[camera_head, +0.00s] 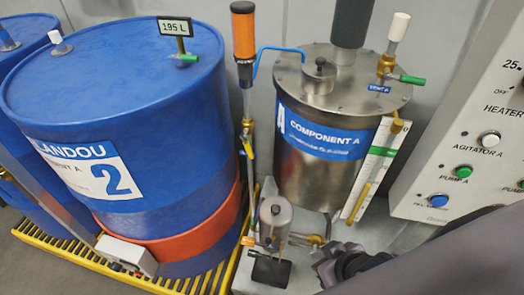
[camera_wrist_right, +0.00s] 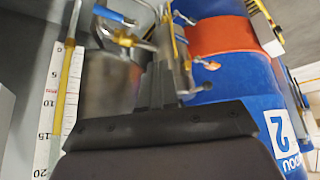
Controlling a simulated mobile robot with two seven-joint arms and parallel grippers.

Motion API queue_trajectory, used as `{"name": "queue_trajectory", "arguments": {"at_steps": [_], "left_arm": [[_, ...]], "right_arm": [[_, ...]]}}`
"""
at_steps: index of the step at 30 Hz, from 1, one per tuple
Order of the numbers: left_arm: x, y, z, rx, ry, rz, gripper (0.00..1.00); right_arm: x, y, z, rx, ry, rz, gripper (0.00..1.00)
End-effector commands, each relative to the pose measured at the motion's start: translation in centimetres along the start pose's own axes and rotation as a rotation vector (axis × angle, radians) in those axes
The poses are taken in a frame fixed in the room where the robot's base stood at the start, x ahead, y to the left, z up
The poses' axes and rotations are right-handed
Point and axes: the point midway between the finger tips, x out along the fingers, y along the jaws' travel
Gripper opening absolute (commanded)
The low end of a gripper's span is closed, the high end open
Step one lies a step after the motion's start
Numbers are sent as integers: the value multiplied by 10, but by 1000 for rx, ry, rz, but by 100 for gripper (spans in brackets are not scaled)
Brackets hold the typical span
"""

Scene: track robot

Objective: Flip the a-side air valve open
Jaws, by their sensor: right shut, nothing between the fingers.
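A thin air line stands upright left of the steel Component A tank (camera_head: 325,170), below an orange-topped cylinder (camera_head: 243,35). A small yellow lever (camera_head: 249,145) sits on this line; I cannot tell for sure that it is the a-side air valve or how it is set. My right gripper (camera_head: 328,265) is low at the front of the tank, right of a small steel pot (camera_head: 275,220), and partly hidden by its own arm. In the right wrist view the gripper (camera_wrist_right: 157,78) is shut and empty, pointing toward blurred pipes and fittings. My left gripper is out of view.
Blue drums (camera_head: 120,100) stand at the left on a yellow grating (camera_head: 95,262). A control panel (camera_head: 470,140) is at the right. A white scale (camera_head: 368,170) hangs along the tank. A black object (camera_head: 270,270) lies below the pot. Pipework crowds the gripper.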

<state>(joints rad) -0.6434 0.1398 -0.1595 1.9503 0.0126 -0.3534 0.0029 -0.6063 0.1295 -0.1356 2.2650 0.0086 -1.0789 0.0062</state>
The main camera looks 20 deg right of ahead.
Motion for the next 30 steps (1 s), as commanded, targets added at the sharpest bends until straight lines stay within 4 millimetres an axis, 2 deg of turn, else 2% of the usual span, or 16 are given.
{"name": "queue_trajectory", "arguments": {"at_steps": [7, 9, 15, 20, 27, 30], "left_arm": [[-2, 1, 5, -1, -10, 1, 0], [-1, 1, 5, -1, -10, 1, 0], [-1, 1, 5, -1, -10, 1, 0], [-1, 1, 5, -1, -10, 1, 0], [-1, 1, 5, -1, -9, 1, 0], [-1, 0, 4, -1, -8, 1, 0]], "right_arm": [[-26, 1, -8, 70, -88, -19, 0], [-26, -3, -23, 152, -64, -57, 0], [-10, -11, -66, 389, 78, -184, 0], [1, -12, -104, 595, 203, -301, 0], [9, 6, -171, 1001, 407, -536, 0], [8, 17, -189, 1129, 465, -612, 0]]}}
